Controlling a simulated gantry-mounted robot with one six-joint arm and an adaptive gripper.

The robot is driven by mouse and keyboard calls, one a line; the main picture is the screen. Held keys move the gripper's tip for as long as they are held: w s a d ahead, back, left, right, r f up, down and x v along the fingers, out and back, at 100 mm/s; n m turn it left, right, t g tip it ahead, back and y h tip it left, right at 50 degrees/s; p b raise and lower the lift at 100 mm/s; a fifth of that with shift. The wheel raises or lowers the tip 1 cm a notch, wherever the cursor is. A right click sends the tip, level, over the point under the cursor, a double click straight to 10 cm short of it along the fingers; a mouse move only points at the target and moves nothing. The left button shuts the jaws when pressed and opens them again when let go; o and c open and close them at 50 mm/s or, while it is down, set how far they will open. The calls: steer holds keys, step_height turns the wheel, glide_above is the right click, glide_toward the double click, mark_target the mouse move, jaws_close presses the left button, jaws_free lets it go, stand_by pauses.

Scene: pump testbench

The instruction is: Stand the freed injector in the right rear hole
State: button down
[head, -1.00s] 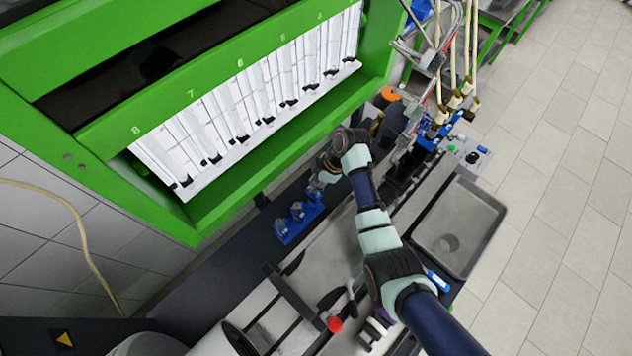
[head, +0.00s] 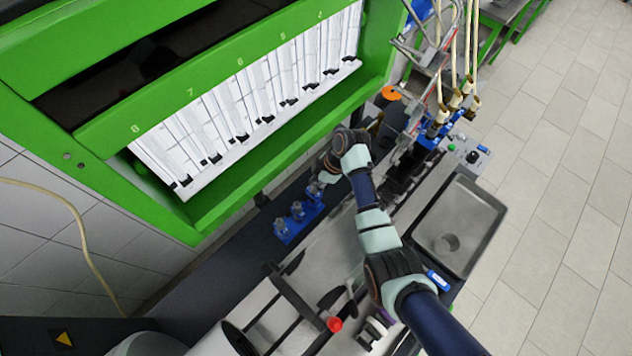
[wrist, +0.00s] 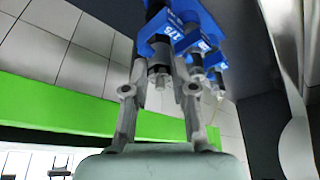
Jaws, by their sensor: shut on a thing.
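The blue injector holder (head: 283,237) stands on the dark ledge below the green cabinet. Two grey injectors (head: 281,226) (head: 298,209) stand upright in its nearer part. My gripper (head: 322,177) is at the holder's far right end, partly hidden behind my wrist. In the wrist view my gripper (wrist: 160,72) is shut on a grey metal injector (wrist: 160,78), with a finger on each side of it. The holder's blue blocks (wrist: 206,58) are right by this injector. I cannot tell how deep it sits in a hole.
The green cabinet with glass tubes (head: 240,110) overhangs the holder on the left. A metal tray (head: 455,225) lies to the right. Hanging hoses with brass ends (head: 457,98) and an orange-topped part (head: 390,93) are beyond my gripper. A red knob (head: 334,324) is in front.

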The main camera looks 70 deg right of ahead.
steer(key=shift+f+b, duration=0.55)
steer(key=shift+f, duration=0.95)
stand_by(0.8)
steer(key=c, duration=1.2)
jaws_free()
steer(key=p+v, duration=0.9)
steer(key=v, duration=0.2)
steer(key=shift+w, duration=0.15)
